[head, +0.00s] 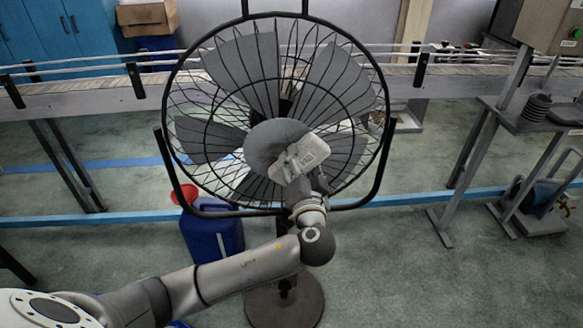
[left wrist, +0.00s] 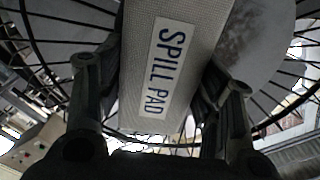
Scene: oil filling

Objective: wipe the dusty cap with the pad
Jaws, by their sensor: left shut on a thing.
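The dusty cap (head: 262,142) is the round grey hub at the middle of a black wire fan guard. The pale pad (head: 300,157) overlaps the cap's lower right in the head view. In the left wrist view the pad (left wrist: 185,55) bears the label "SPILL PAD". My left gripper (head: 304,181) is shut on the pad, a finger on each side. Whether the pad touches the cap I cannot tell. My right gripper is not in view.
The fan stands on a round base (head: 284,305). A blue container (head: 212,237) with a red funnel (head: 184,195) stands behind it at the left. A conveyor (head: 90,97) runs across the back, and a metal table (head: 520,118) stands at the right.

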